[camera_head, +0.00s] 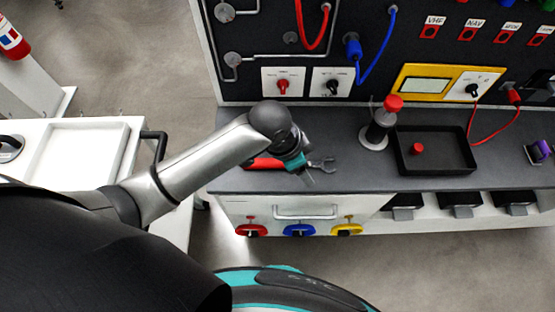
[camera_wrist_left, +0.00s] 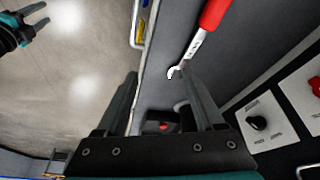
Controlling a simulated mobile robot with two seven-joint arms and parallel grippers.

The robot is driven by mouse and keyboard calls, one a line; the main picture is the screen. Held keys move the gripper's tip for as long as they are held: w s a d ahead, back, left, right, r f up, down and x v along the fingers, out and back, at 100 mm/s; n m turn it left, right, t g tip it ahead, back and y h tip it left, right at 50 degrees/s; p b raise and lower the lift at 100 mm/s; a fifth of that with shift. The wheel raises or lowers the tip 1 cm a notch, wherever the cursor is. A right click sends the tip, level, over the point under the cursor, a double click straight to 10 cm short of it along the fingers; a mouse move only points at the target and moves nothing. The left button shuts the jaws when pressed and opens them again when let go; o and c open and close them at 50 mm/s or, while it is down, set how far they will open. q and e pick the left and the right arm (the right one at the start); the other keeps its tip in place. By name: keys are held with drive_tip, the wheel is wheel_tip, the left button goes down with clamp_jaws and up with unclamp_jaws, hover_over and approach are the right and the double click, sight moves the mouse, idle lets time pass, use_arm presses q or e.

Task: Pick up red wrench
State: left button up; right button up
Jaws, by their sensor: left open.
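The red wrench lies on the dark grey counter (camera_head: 225,180). In the head view its red handle (camera_head: 262,163) shows partly behind my left arm, and its grey open-ended head (camera_head: 323,165) sticks out to the right. My left gripper (camera_head: 303,172) is over the wrench and hides its middle. In the left wrist view the wrench's red handle (camera_wrist_left: 213,14) and metal jaw show beyond the fingertips. My left gripper (camera_wrist_left: 160,76) is open there, with the jaw close to its right finger; contact cannot be told. My right gripper (camera_wrist_left: 38,16) is at the upper left, fingers apart.
A red-topped post (camera_head: 380,125) and a black tray (camera_head: 435,168) with a red piece stand right of the wrench. The panel (camera_head: 300,50) with cables and switches rises behind the counter. Drawers with coloured valve handles (camera_head: 300,230) are below. A white cart (camera_head: 75,160) stands left.

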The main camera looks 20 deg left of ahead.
use_arm(q)
drive_tip(key=w+a+r+m+g+y+p, duration=0.1)
drive_tip(key=w+a+r+m+g+y, duration=0.2)
drive_tip(key=a+r, duration=0.45)
drive_tip(key=m+b, duration=0.1)
drive_tip(key=b, duration=0.1)
hover_over(275, 161)
drive_tip(key=shift+t, duration=0.4)
drive_tip(key=f, duration=1)
drive_tip(key=shift+s+a+f, duration=0.1)
drive_tip(key=shift+a+f, duration=0.1)
drive_tip(key=shift+a, duration=0.05)
drive_tip(key=shift+d+f+b, duration=0.15)
drive_tip(key=shift+f+b, duration=0.15)
drive_tip(key=shift+f, duration=1.15)
drive_tip(key=shift+d+f+b, duration=0.1)
drive_tip(key=shift+f+b, duration=0.15)
drive_tip(key=shift+f, duration=1.2)
clamp_jaws()
